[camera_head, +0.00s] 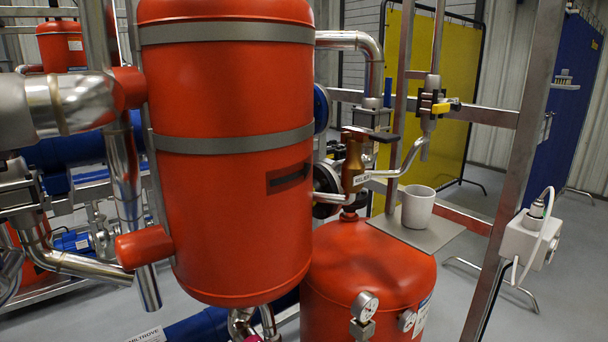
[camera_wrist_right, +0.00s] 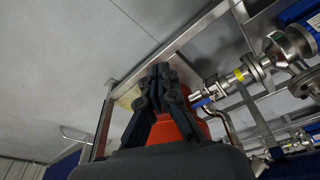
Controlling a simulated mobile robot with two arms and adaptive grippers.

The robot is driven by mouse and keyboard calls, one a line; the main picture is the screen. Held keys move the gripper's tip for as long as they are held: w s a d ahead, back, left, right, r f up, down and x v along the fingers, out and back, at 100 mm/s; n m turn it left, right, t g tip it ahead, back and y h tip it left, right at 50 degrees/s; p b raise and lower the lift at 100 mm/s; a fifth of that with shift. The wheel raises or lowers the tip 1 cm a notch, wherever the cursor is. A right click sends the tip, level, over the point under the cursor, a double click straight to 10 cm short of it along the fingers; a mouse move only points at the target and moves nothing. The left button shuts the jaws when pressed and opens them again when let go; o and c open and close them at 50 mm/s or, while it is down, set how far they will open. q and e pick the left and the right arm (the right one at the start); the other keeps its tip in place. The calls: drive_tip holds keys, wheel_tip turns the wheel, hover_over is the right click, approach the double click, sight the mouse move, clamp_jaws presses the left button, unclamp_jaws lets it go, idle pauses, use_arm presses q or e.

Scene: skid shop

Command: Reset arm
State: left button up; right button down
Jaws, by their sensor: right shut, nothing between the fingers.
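My right gripper (camera_wrist_right: 163,74) shows only in the right wrist view, with its dark fingers brought together at the tips. I see nothing held between them. An orange surface, apparently a vessel (camera_wrist_right: 202,128), is partly hidden behind the fingers. Neither gripper shows in the head view, and my left gripper is in no view.
In the head view, a large orange tank (camera_head: 230,200) fills the centre-left. A lower orange vessel (camera_head: 370,265) with gauges stands beside it. A white cup (camera_head: 417,207) stands on a grey plate (camera_head: 440,236). A metal frame post (camera_head: 518,160) rises at the right, carrying a grey box (camera_head: 527,240).

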drive_tip(key=s+d+f+g, duration=0.1)
drive_tip(key=s+d+f, duration=0.2)
drive_tip(key=s+f, duration=1.5)
wheel_tip(320, 180, down, 4)
drive_tip(key=shift+s+d+r+g, duration=0.15)
drive_tip(key=shift+s+g, duration=0.15)
drive_tip(key=shift+s, duration=0.05)
